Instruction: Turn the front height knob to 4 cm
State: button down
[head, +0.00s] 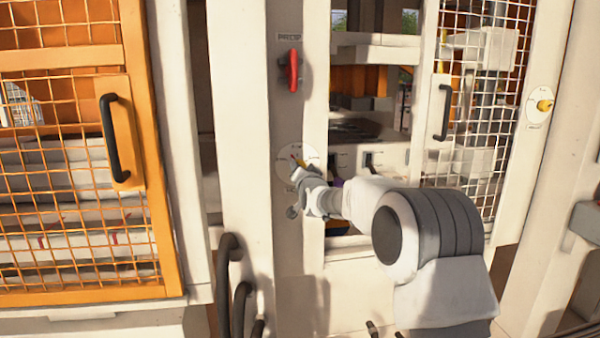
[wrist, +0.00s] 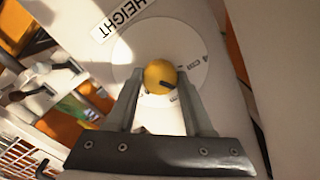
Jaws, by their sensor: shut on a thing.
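The front height knob (wrist: 159,72) is a yellow round knob on a white dial plate (wrist: 140,50), with a "HEIGHT" label (wrist: 121,18) beside it in the wrist view. A "4 cm" mark is printed on the plate, at the right in that view. A short dark mark shows on the knob's lower right. My gripper (wrist: 160,80) is shut on the knob, one finger on each side. In the head view my gripper (head: 304,172) reaches the dial plate (head: 284,158) on the pale post and hides much of the knob.
A red handle (head: 292,70) sits above the dial on the same post. Another yellow knob (head: 545,105) is on the right post. Mesh doors with black handles (head: 116,138) (head: 444,112) stand on both sides. Dark curved pipes (head: 230,270) are below left.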

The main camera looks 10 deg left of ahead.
jog(key=shift+n+b, duration=0.75)
jog(key=shift+n, duration=3.05)
jog(key=shift+c, duration=1.4)
grip_release()
jog(key=p+v, duration=0.2)
jog(key=v, duration=1.5)
jog(key=shift+s, duration=0.25)
jog(key=shift+r, duration=0.1)
